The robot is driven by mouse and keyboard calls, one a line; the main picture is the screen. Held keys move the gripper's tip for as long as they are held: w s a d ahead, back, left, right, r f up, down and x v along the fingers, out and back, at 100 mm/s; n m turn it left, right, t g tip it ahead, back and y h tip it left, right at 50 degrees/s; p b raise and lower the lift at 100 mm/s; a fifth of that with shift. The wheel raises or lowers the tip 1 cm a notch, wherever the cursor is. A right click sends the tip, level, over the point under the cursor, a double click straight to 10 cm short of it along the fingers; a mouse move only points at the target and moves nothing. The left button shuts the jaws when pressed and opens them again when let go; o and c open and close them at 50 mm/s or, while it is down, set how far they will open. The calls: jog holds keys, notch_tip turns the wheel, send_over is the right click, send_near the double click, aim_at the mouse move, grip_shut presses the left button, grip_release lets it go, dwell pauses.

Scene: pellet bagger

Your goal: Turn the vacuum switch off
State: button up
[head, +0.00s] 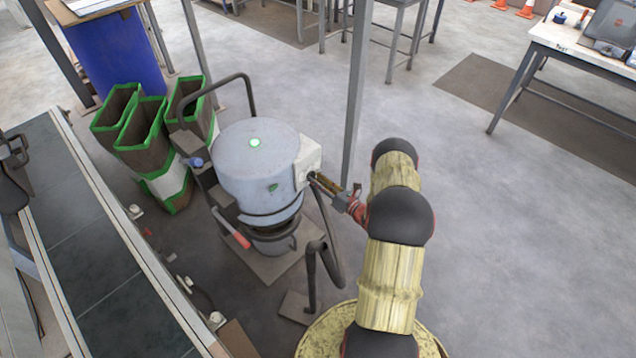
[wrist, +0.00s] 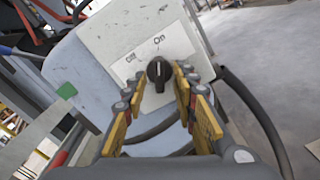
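The vacuum (head: 250,178) is a grey drum with a green light on its lid. A pale switch box (head: 308,155) is on its right side. In the wrist view the box's white face (wrist: 115,35) carries a black rotary switch (wrist: 159,72) with "Off" and "On" labels at its upper left and above it. The knob's light mark points up, roughly toward "On". My gripper (wrist: 160,78) is open, with one yellow-padded finger on each side of the knob and small gaps visible. In the head view my gripper (head: 322,183) reaches the box from the right; the knob is hidden there.
A black hose (head: 312,265) hangs at the vacuum's right and front. A metal post (head: 357,90) stands behind my gripper. Green-edged bags (head: 150,135) and a conveyor (head: 95,265) are to the left. Floor to the right is clear.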

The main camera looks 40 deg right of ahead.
grip_shut()
dwell(0.6)
